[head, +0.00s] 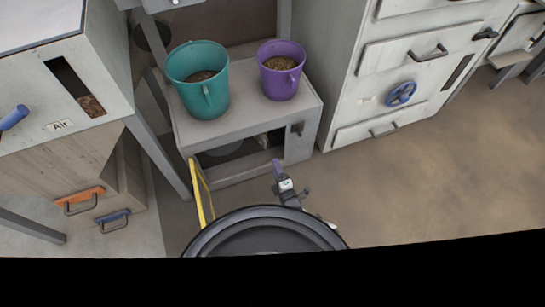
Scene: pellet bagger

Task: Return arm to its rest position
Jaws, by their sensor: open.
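I cannot make out my gripper in the head view. No fingers that I can identify show, and nothing I can identify as my arm shows in front of the machines. A black round part with a grey rim (262,214) fills the lower middle. I cannot tell whether it is part of my body. A small grey and white fitting with a purple tip (287,187) stands at its upper right edge.
A teal bucket (214,97) and a purple bucket (279,83), both holding brown pellets, stand on a grey stand (307,108). A yellow bar (199,190) rises before it. Cabinets flank it, one with a blue handwheel (400,94). Floor (430,185) is clear at right.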

